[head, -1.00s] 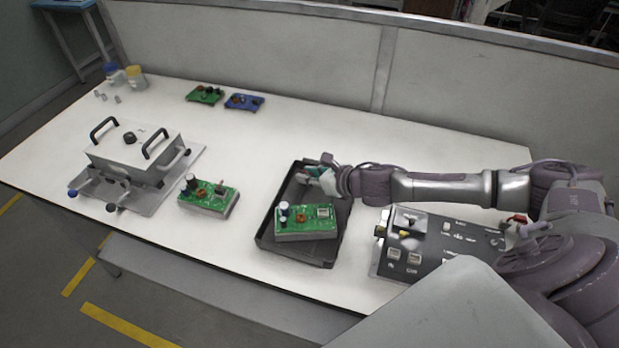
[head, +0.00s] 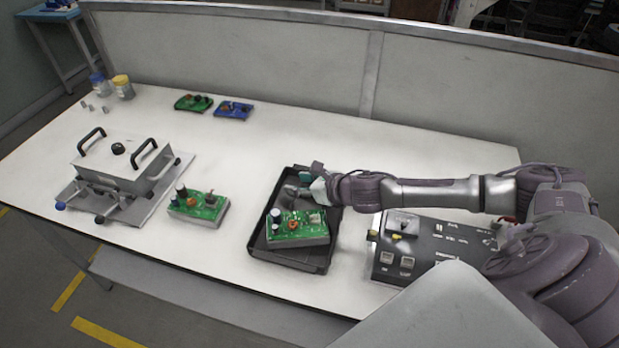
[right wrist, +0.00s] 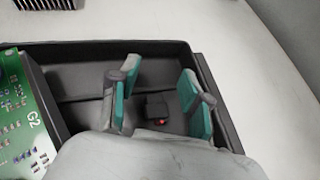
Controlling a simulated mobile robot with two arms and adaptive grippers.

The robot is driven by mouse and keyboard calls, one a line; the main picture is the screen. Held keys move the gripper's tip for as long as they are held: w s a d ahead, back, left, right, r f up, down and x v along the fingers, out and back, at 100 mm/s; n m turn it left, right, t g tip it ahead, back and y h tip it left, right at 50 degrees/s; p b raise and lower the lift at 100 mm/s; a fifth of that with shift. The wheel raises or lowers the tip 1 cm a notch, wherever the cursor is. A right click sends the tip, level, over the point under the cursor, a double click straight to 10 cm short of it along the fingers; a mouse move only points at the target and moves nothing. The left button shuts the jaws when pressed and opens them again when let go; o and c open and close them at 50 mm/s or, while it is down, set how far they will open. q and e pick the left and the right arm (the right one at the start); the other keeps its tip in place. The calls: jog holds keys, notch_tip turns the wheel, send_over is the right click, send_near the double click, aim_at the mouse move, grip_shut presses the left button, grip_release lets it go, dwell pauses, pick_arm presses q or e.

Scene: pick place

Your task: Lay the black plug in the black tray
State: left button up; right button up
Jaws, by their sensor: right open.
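The black tray (head: 318,262) lies on the white table in front of my right arm, and it also shows in the right wrist view (right wrist: 110,50). The black plug (right wrist: 157,108) shows in the right wrist view as a small dark block with a red spot, inside the tray between my open fingers. It looks clear of both fingers; whether it rests on the tray floor is hard to tell. My right gripper (head: 303,184) is open over the far part of the tray, its teal finger pads also visible in the right wrist view (right wrist: 158,98). My left gripper is out of view.
A green circuit board block (head: 297,228) sits in the near part of the tray. Another board (head: 198,206) is left of it, beside a metal box with handles (head: 125,165). A dark control panel (head: 430,250) stands right of the tray. The table's middle back is clear.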

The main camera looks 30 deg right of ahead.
jog(key=b+v, duration=0.2)
jog(key=v, duration=0.8)
jog(key=shift+s+d+b, duration=0.1)
jog(key=shift+d+b, duration=0.1)
jog(key=shift+b, duration=0.2)
jog(key=shift+b+v, duration=0.3)
jog(key=shift+v, duration=0.6)
jog(key=shift+a+r, duration=0.15)
